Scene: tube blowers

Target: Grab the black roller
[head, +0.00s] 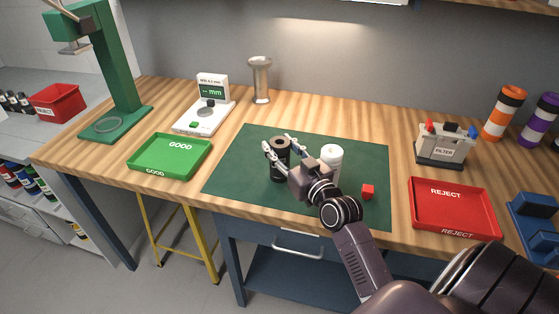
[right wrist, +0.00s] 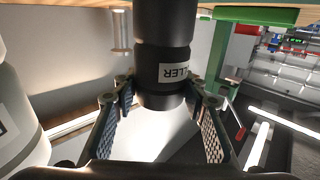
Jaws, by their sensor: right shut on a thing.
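The black roller (head: 278,172) stands upright on the green mat (head: 238,180) in the head view. In the right wrist view the black roller (right wrist: 165,60) shows a white label with the letters "LLER". My right gripper (head: 279,145) is shut on the black roller, with one finger on each side of it. The fingers of my right gripper (right wrist: 163,88) also flank it in the right wrist view. Part of the roller is hidden behind the gripper in the head view. My left gripper is not in view.
The green GOOD tray (head: 150,165) is left of the mat. The red REJECT tray (head: 453,210) and the FILTER device (head: 442,150) are right.

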